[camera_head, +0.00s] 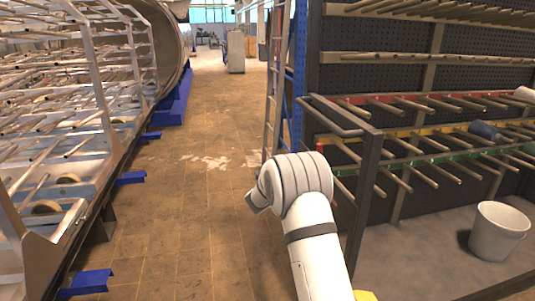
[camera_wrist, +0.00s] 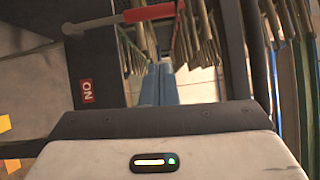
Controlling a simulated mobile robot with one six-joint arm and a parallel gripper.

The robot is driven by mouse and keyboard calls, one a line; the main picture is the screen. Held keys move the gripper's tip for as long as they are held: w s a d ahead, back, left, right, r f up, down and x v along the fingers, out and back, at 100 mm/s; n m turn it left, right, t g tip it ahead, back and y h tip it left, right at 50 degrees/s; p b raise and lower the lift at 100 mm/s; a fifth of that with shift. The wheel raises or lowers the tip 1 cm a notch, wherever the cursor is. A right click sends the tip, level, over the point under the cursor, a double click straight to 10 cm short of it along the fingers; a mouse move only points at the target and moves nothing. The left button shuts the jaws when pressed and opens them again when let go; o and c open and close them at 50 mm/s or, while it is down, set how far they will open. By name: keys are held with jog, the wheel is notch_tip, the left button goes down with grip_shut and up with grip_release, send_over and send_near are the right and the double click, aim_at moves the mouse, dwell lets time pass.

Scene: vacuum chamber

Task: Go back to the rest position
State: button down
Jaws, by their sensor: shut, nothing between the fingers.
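My white arm (camera_head: 308,215) rises from the bottom middle of the head view and bends left at its top. Rack pegs (camera_wrist: 201,38) hang beyond and to the right of the fingers in that view.
A metal frame with rollers (camera_head: 75,120) lines the left, with blue feet (camera_head: 90,283). On the right stands a peg rack (camera_head: 430,145) with red, yellow and green rails. A white bucket (camera_head: 498,232) and a ladder (camera_head: 273,85) are nearby. The brown floor aisle (camera_head: 200,190) is clear.

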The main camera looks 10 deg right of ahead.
jog(key=s+d+r+m+g+y, duration=0.15)
jog(key=s+m+g, duration=0.25)
jog(key=s+m, duration=0.65)
jog(key=s+d+r+m+g+y, duration=0.1)
jog(key=s+r+m+g+y, duration=0.25)
jog(key=s+m, duration=0.7)
jog(key=s+a+f+m+y, duration=0.2)
jog(key=s+a+m+y, duration=0.3)
jog(key=s+m, duration=0.5)
jog(key=s+a+f+m+y, duration=0.1)
jog(key=s+a+m+y, duration=0.3)
jog(key=s+a+m, duration=0.6)
jog(key=s+m, duration=0.1)
jog(key=s, duration=0.5)
jog(key=shift+f+y, duration=0.4)
